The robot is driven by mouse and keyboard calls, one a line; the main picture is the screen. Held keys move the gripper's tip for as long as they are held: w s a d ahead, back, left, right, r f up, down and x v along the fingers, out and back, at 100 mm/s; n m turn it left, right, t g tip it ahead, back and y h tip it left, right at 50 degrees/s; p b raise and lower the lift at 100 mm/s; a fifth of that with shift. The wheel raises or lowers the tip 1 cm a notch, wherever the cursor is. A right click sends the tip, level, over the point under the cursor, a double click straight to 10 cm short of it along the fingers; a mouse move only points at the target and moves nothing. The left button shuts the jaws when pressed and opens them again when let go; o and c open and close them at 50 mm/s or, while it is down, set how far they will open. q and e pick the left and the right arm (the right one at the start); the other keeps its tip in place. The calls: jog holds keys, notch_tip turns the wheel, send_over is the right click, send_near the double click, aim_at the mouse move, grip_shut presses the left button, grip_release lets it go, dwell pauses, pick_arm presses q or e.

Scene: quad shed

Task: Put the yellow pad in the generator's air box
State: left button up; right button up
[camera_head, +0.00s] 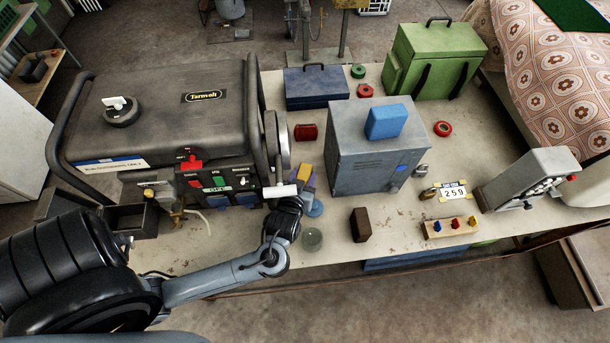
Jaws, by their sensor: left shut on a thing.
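The yellow pad (311,184) shows as a small yellow patch just beyond my left gripper, among small blue and purple pieces, near the generator's right front corner. My left gripper (292,190) is low over the table there, shut on what appears to be this pad; its wrist hides most of the fingers. The black generator (170,108) stands on the left of the table, its switch panel facing front. A dark open-topped box (126,220) at its front left may be the air box; I cannot be sure. My right gripper is not in view.
A grey metal box (345,160) with a blue block (386,121) on top stands mid-table. A green case (431,60) and blue toolbox (317,86) are behind.

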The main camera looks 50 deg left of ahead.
pick_arm(q)
jog(key=shift+w+a+f, duration=0.5)
jog(key=shift+w+f, duration=0.2)
jog(key=shift+f, duration=0.15)
jog(key=shift+f, duration=0.2)
jog(key=o, duration=1)
jog(key=shift+r, duration=0.15)
